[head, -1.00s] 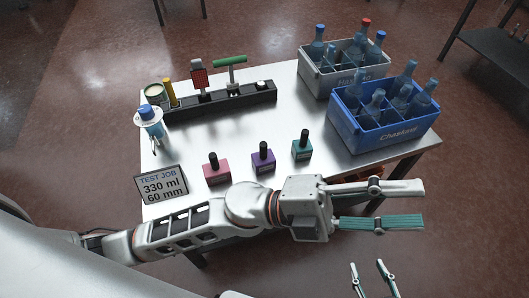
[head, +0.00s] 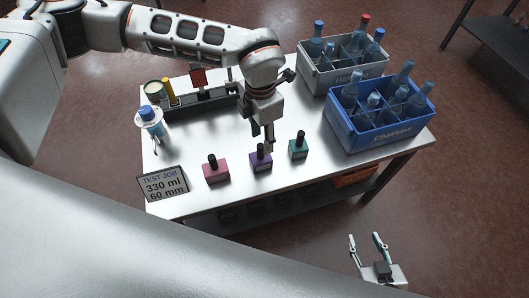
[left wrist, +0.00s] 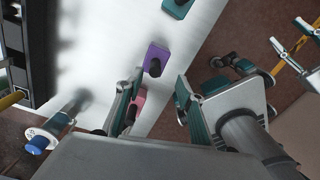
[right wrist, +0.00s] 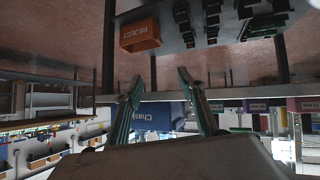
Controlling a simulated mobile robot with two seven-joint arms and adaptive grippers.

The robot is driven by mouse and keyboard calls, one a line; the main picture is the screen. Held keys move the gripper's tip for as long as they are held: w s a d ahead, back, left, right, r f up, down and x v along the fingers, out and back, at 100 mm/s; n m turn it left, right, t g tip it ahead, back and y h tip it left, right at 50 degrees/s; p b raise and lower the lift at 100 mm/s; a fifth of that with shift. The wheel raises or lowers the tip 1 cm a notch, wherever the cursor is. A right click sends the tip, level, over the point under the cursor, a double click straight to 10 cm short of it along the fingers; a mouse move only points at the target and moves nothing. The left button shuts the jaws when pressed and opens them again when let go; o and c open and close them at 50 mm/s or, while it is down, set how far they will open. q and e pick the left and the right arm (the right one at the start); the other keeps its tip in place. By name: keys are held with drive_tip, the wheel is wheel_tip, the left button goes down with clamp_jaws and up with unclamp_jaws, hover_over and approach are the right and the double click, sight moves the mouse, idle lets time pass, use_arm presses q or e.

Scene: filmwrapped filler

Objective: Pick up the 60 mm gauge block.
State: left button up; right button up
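Three blocks with black knobs stand in a row near the front of the metal table: a pink one (head: 215,174), a purple one (head: 260,163) and a teal one (head: 299,152). A sign (head: 163,185) reads "TEST JOB 330 ml 60 mm". My left gripper (head: 268,140) points down just behind the purple block. In the left wrist view its fingers (left wrist: 158,105) are apart and empty, with the purple block (left wrist: 158,56) beyond them. My right gripper (head: 367,241) is open and empty, off the table's front right.
A grey crate (head: 343,77) and a blue crate (head: 383,140) of bottles stand at the table's right. A blue-capped bottle (head: 150,127) stands at the left. A black rack (head: 190,108) lies behind, partly hidden by my arm. An orange REJECT bin (right wrist: 140,36) is on the lower shelf.

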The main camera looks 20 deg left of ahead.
sight(261, 145)
use_arm(q)
drive_tip(key=shift+w+a+f, duration=0.15)
drive_tip(key=shift+w+f, duration=0.15)
drive_tip(key=shift+f, duration=0.3)
drive_tip(key=shift+w+a+f, duration=0.15)
drive_tip(key=shift+w+f, duration=0.1)
drive_tip(key=shift+f, duration=0.35)
drive_tip(key=f, duration=0.3)
drive_tip(key=f+b, duration=0.1)
drive_tip(key=shift+s+f, duration=0.25)
drive_tip(key=shift+s, duration=0.1)
drive_tip(key=shift+w+f, duration=0.1)
drive_tip(key=shift+f, duration=0.4)
drive_tip(key=shift+r, duration=0.1)
clamp_jaws()
